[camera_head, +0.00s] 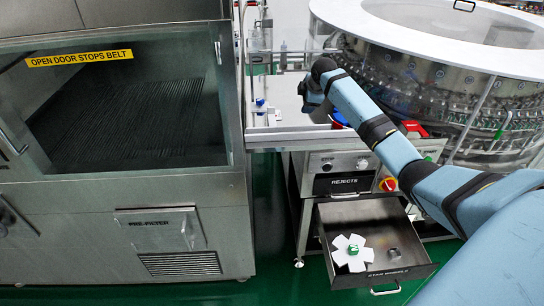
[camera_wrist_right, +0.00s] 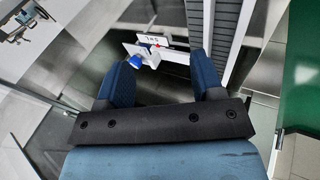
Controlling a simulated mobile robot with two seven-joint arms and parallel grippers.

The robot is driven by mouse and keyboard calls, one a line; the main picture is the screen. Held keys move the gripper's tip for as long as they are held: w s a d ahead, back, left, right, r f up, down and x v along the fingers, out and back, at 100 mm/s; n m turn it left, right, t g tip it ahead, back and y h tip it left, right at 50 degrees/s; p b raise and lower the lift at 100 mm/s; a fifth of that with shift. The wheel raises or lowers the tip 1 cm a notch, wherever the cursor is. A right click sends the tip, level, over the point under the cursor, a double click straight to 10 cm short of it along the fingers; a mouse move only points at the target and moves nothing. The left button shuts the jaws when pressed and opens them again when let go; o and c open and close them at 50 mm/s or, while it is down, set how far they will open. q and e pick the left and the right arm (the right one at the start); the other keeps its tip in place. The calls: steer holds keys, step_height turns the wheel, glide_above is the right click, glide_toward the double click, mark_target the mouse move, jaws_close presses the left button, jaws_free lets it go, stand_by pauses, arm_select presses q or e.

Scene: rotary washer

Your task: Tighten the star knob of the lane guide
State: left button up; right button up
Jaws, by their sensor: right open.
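My right arm comes in from the right in the head view and reaches over the conveyor table, with its wrist end (camera_head: 311,95) near the conveyor. In the right wrist view my right gripper (camera_wrist_right: 163,62) is open, with two blue fingers apart and nothing held. Beyond the fingers is a blue knob-like part (camera_wrist_right: 134,60) beside a white piece and a small label plate (camera_wrist_right: 153,41). It is too small to tell whether it is the star knob. A small blue part (camera_head: 260,102) also shows on the conveyor side in the head view. My left gripper is out of view.
A steel cabinet with an open-fronted chamber (camera_head: 130,105) stands left. A round glass-sided washer (camera_head: 450,85) stands right. An open drawer (camera_head: 405,272) below holds a white star wheel (camera_head: 352,252) and a small dark part. Green floor shows between the cabinet and drawer.

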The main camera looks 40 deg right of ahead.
steer(key=w+a+r+m+t+h, duration=0.2)
steer(key=w+r+m+t+h, duration=0.15)
steer(key=r+m+t, duration=0.4)
steer(key=s+a+f+y, duration=0.1)
steer(key=s+a+f, duration=0.2)
steer(key=a+f, duration=0.2)
steer(key=s+a+f+n+t+y, duration=0.1)
steer(key=s+a+f+y, duration=0.1)
steer(key=a+f, duration=0.4)
steer(key=s+a+f+y, duration=0.1)
steer(key=s+a+f, duration=0.3)
steer(key=a+f, duration=0.2)
steer(key=shift+f+n, duration=0.35)
steer(key=shift+f, duration=0.5)
